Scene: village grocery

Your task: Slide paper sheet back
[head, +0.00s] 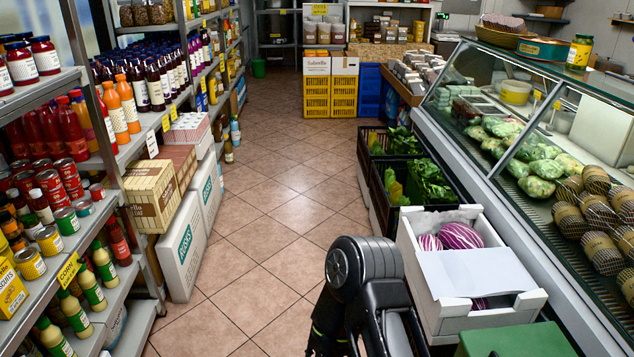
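A white paper sheet (474,272) lies across the white crate (443,311) at the lower right. It covers the middle and front part of the crate's opening. Striped purple-and-white heads (460,236) show behind the sheet's far edge, and a bit of purple shows under its near edge. My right arm stands just left of the crate, bent, with dark parts that look like my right gripper (326,325) hanging low at the bottom edge. Its fingers are not clear, and it is apart from the sheet. My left gripper is not in view.
Black crates of greens (425,182) stand behind the white crate. A glass display counter (540,150) runs along the right. A green box top (520,341) is at the bottom right. Stocked shelves and boxes line the left. The tiled aisle (265,215) is clear.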

